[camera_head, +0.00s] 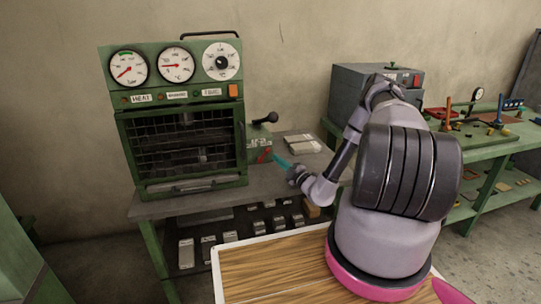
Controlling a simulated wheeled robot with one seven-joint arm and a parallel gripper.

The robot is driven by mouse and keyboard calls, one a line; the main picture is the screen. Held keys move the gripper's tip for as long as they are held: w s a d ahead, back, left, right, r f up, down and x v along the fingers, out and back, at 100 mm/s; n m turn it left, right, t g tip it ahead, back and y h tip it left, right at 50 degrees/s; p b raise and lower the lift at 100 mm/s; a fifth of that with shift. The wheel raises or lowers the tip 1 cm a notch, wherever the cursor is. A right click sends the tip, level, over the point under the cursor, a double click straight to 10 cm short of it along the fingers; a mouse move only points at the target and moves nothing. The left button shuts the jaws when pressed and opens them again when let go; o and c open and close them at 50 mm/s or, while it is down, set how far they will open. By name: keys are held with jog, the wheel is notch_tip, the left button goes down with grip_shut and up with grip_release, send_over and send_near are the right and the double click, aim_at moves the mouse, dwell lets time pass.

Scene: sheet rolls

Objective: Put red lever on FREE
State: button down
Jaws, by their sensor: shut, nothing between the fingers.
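The red lever (264,154) is a small red piece low on the front of a green box (257,138), right of the green oven. The markings on the box, including any FREE label, are too small to read, so I cannot tell which position the lever is in. My gripper (281,162) has teal fingertips and is shut and empty. It is just right of the red lever, pointing left towards it. I cannot tell whether the fingertips touch the lever.
A black-knobbed handle (266,118) sticks out from the box top. The green oven (185,150) with dials stands left on a grey bench (200,205). Light flat sheets (302,144) lie behind my gripper. A wooden board (270,262) is in front. A grey cabinet (350,98) stands behind my arm.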

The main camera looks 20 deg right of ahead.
jog(key=shift+v, duration=2.05)
jog(key=shift+r, duration=0.1)
jog(key=s+a+r+n+g+y, duration=0.2)
jog(key=s+a+r+n+g, duration=0.15)
jog(key=r+n+g, duration=0.4)
jog(key=s+a+r+n+g+y, duration=0.25)
jog(key=a+r+n+g, duration=0.2)
jog(key=r+n, duration=0.6)
jog(key=s+a+r+n+g+y, duration=0.2)
jog(key=s+a+r+n+g, duration=0.25)
jog(key=r+n, duration=0.4)
jog(key=s+d+r+n+t+h, duration=0.2)
jog(key=s+r+n+h, duration=0.4)
jog(key=s+r+n, duration=0.3)
jog(key=s+d+r+n+t+h, duration=0.3)
jog(key=s+r+n+h, duration=0.4)
jog(key=s+r+n, duration=0.3)
jog(key=s+d+n, duration=0.1)
jog(key=n, duration=0.2)
jog(key=shift+s+d+r, duration=0.2)
jog(key=shift+s+d, duration=0.05)
